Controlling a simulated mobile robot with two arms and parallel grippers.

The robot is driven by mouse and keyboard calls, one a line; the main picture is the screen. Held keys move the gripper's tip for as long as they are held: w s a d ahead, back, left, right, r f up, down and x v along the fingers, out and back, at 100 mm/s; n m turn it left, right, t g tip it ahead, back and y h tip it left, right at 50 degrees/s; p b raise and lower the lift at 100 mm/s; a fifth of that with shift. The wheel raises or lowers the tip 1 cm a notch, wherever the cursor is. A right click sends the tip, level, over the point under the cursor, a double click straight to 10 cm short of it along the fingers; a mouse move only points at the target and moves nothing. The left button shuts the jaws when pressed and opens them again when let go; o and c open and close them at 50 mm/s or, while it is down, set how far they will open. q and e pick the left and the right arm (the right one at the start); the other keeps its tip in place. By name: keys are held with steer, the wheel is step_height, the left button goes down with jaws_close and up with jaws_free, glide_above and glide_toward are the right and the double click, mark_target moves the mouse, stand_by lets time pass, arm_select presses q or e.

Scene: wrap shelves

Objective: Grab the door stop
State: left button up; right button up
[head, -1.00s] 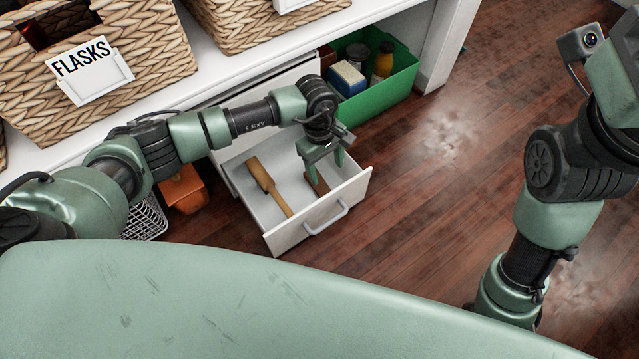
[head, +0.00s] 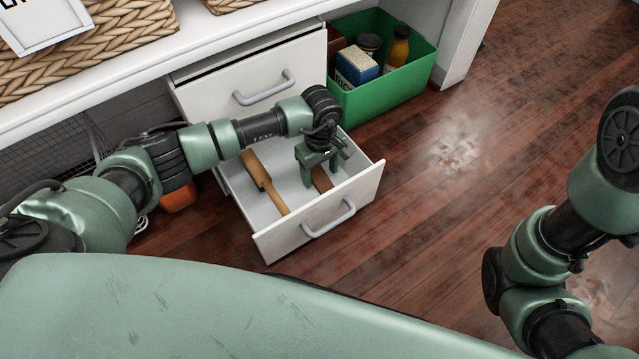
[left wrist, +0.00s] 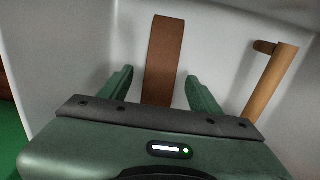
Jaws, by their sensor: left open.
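The door stop appears to be the brown wooden piece (head: 321,180) lying in the open white drawer (head: 275,233). In the left wrist view it is a flat brown strip (left wrist: 164,55). My left gripper (head: 322,172) is open above it, pointing down into the drawer. In the left wrist view the fingers of the left gripper (left wrist: 157,82) stand apart, one on each side of the strip, with gaps on both sides. I cannot tell how far the fingertips are above the drawer floor. My right gripper is out of view; only its arm shows at the right.
A wooden tool with a long handle (head: 263,182) lies in the drawer left of the brown piece. A closed drawer (head: 215,100) sits above. A green bin (head: 395,98) with a box and bottles stands behind right. The wooden floor (head: 430,220) right of the drawer is clear.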

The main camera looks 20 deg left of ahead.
arm_select(q)
steer(key=shift+f, duration=0.9)
steer(key=shift+r, duration=0.15)
jaws_close()
